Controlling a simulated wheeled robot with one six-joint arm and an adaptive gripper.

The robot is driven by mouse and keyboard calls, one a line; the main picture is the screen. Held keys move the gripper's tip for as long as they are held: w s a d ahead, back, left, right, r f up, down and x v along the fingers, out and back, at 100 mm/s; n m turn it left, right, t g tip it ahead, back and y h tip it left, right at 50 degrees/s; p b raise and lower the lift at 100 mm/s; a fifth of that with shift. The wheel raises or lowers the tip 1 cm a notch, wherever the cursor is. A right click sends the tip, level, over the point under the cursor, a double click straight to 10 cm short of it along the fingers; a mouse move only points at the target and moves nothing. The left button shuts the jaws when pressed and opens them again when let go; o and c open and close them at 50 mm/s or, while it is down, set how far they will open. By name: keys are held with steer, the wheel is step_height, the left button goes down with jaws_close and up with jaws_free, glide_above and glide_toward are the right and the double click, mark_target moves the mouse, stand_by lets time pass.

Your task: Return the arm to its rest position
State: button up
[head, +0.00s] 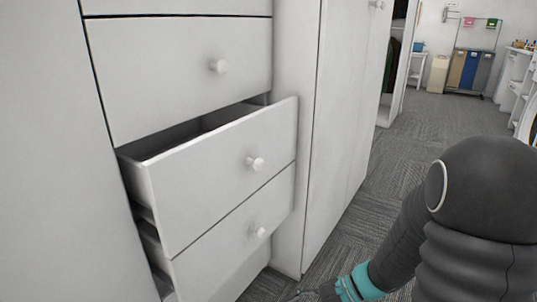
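My arm (400,250) reaches in from the lower right of the head view, dark grey with a teal band near its far end. My gripper is at the bottom edge, where only a small dark part shows; its fingertips are cut off, so I cannot see whether it is open or holds anything. It shows below and to the right of the lower open drawer, over the carpet.
A white drawer (222,172) stands pulled out at the left, and the drawer below it (240,240) is also out. The drawer above (180,75) is shut. A white tall cabinet (335,110) stands beside them. Grey carpet (420,125) is clear toward bins (470,70) at the back.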

steer(key=s+d+r+n+h+p, duration=0.2)
steer(key=s+d+r+n+h, duration=0.45)
steer(key=d+n+h, duration=0.2)
step_height(320, 180, up, 15)
steer(key=s+n+t+h+p, duration=0.1)
steer(key=s+n+t+h, duration=0.1)
steer(key=t, duration=0.4)
steer(key=shift+s+d+n+h+p, duration=0.25)
steer(key=shift+n+h, duration=0.2)
steer(key=shift+n, duration=0.4)
stand_by(2.5)
